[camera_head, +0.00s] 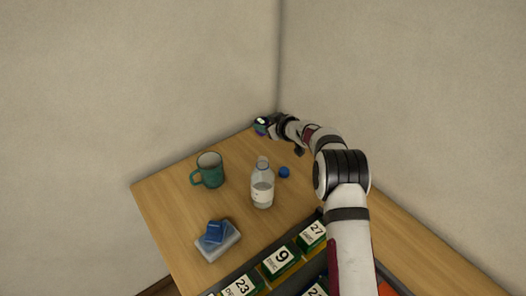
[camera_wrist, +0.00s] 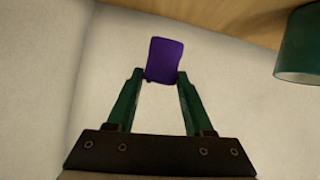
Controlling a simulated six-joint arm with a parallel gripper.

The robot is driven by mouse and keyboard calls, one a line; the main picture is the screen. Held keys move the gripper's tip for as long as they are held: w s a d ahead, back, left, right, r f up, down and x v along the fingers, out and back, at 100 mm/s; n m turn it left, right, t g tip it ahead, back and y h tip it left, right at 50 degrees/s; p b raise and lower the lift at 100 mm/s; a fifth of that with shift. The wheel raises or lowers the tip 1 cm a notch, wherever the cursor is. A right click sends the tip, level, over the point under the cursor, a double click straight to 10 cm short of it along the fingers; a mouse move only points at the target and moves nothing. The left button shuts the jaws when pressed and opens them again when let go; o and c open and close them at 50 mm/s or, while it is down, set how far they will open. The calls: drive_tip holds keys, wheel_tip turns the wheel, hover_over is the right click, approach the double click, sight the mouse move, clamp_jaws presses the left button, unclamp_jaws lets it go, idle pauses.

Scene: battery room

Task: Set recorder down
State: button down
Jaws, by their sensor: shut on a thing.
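The recorder (camera_wrist: 165,58) shows as a purple block in the wrist view, held between the tips of the two green fingers of my gripper (camera_wrist: 161,78). In the head view the recorder (camera_head: 260,127) is a small dark and purple shape at the tip of my gripper (camera_head: 267,124), by the far corner of the wooden table (camera_head: 165,195). My gripper is shut on it. I cannot tell whether the recorder touches the table top or hangs above it.
A teal mug (camera_head: 209,172) also shows in the wrist view (camera_wrist: 301,50). A clear bottle (camera_head: 262,187), a blue cap (camera_head: 284,172) and a blue sponge-like block (camera_head: 215,232) on a pale dish (camera_head: 219,245) stand nearby. Dated batteries (camera_head: 281,259) fill the front. Walls meet behind the table.

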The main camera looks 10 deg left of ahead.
wheel_tip(320, 180, down, 10)
drive_tip(key=shift+r, duration=0.1)
drive_tip(key=shift+c, duration=1.4)
unclamp_jaws()
